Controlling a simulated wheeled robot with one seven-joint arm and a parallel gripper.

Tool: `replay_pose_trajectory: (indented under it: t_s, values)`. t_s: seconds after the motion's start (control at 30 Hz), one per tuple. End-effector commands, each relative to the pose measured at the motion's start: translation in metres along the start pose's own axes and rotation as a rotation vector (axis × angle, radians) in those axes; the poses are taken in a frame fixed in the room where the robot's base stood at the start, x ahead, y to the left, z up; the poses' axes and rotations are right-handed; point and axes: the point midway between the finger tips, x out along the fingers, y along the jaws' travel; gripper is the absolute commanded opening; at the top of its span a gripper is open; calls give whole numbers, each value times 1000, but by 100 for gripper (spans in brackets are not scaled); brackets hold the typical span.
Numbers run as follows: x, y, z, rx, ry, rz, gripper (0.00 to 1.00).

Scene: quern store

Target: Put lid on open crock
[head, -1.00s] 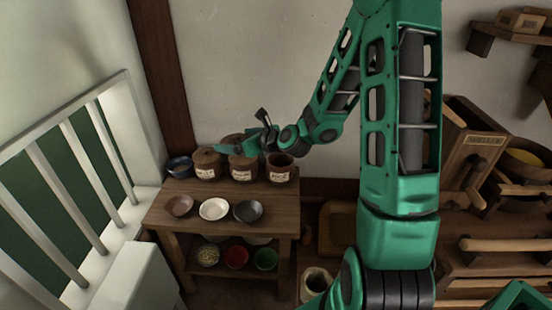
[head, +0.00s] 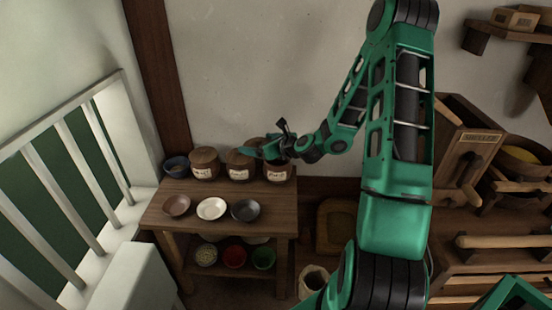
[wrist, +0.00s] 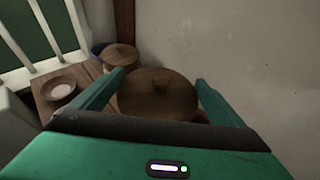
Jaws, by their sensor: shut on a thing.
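Three brown labelled crocks stand in a row at the back of the small wooden table. The left crock (head: 205,165) and middle crock (head: 239,170) wear wooden lids. My gripper (head: 265,143) is over the right crock (head: 279,173) and hides most of its mouth. In the wrist view my gripper (wrist: 160,78) is shut on a round wooden lid (wrist: 160,100) with a knob, one finger at each side. The lid is over or at the right crock's mouth; whether it rests on the rim is hidden. Another lidded crock (wrist: 120,55) shows beyond it.
A dark blue bowl (head: 177,167) stands left of the crocks. Brown (head: 176,205), white (head: 211,209) and black (head: 246,210) bowls line the table front (head: 195,228). Filled bowls sit on the shelf below. A white railing (head: 75,150) is at left, the wall close behind.

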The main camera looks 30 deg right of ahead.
Motion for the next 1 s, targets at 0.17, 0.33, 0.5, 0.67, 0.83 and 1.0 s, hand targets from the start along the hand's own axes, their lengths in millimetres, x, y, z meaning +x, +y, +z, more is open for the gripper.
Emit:
replay_pose_trajectory:
  t_s: [0.17, 0.33, 0.5, 0.67, 0.83, 1.0]
  values:
    - [9, -38, -20, 4, 0, -3, 71]
    - [18, -70, -37, 2, -1, -3, 71]
    - [23, -89, -48, 1, 0, -1, 71]
    - [25, -95, -53, 0, 0, 1, 71]
    - [31, -94, -68, 3, 2, 1, 71]
    - [39, -94, -86, 2, 0, 2, 71]
